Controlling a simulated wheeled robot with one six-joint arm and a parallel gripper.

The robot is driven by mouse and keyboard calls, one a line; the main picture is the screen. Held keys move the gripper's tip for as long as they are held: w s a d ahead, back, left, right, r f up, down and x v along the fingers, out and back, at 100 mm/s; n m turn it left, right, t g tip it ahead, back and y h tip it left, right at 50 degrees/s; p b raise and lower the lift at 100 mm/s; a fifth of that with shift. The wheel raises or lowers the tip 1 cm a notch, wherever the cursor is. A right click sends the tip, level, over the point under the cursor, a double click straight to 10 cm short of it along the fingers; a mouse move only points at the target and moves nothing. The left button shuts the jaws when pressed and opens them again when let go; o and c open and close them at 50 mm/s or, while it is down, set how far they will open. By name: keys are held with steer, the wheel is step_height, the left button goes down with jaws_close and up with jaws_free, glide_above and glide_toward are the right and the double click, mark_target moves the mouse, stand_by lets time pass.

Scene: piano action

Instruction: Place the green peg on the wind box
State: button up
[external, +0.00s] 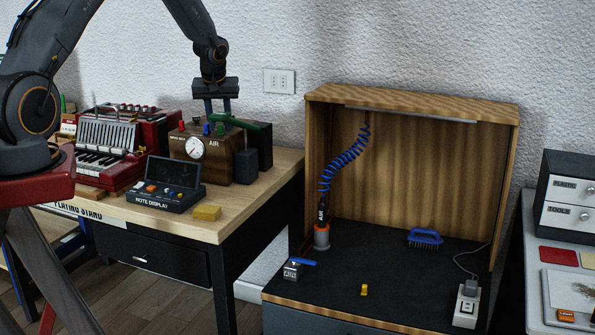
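The wind box (218,168) is a brown wooden box with a white round gauge and the word AIR, standing on the wooden table. On its top, a red peg (182,126) stands at the left and a blue one (206,130) near the middle. A small green peg (220,129) shows upright beside the blue one, at the box top; its base is too small to make out. My gripper (218,113) points down just above the green peg, its two fingers apart. A green bar (240,121) extends right from under the fingers; whether they touch it is unclear.
The wooden booth (420,160) at right holds a blue brush (425,237) and an air hose (343,163).

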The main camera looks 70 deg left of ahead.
steer(key=shift+d+r, duration=0.1)
steer(key=shift+r, duration=0.4)
steer(key=b+v, duration=0.2)
steer(key=v, duration=0.9)
steer(key=shift+s+d+b, duration=0.15)
steer(key=shift+d+b, duration=0.05)
steer(key=shift+b, duration=0.15)
